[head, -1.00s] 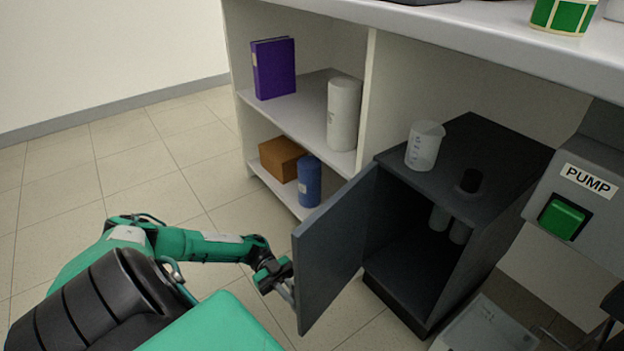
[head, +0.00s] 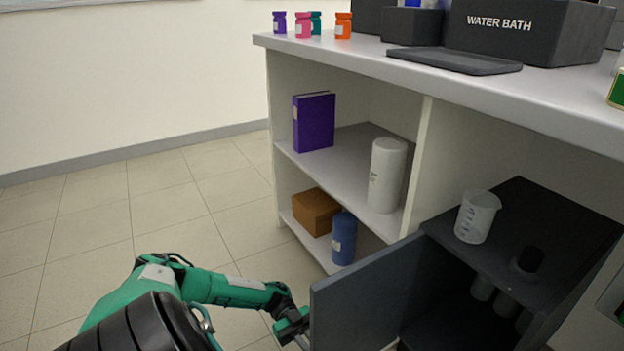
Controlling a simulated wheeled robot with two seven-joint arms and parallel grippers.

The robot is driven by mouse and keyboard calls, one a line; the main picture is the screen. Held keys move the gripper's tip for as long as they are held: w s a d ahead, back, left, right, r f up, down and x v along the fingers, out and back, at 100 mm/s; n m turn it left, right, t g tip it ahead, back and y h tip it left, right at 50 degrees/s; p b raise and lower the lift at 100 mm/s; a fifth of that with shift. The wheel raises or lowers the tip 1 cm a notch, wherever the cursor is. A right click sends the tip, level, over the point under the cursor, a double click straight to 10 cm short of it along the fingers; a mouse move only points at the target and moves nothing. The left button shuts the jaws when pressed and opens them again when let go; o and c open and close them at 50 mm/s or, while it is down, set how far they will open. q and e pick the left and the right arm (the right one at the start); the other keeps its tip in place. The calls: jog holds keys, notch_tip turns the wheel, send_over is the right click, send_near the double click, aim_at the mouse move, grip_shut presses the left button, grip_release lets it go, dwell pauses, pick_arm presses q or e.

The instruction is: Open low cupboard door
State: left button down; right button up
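The low cupboard (head: 576,228) is a dark grey box under the bench. Its door (head: 366,297) stands swung wide open to the left, and the dark inside (head: 447,318) shows with pale containers (head: 494,296) in it. My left arm comes in from the lower left. My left gripper (head: 303,338) is at the outer face of the door near its free edge. Its fingertips are largely hidden by the door and the frame's bottom edge, so I cannot tell whether it grips a handle. My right gripper is not in view.
A beaker (head: 477,216) and a black cap-like piece (head: 529,260) stand on the cupboard top. Open shelves at left hold a purple binder (head: 313,121), a white cylinder (head: 386,175), a brown box (head: 316,211) and a blue bottle (head: 343,239). The floor (head: 110,232) at left is clear.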

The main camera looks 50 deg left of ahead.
pick_arm(q)
jog(key=c, duration=1.5)
grip_release()
jog(key=shift+c, duration=0.2)
jog(key=w+a, duration=0.1)
jog(key=a, duration=1.2)
jog(key=shift+a+b, duration=0.4)
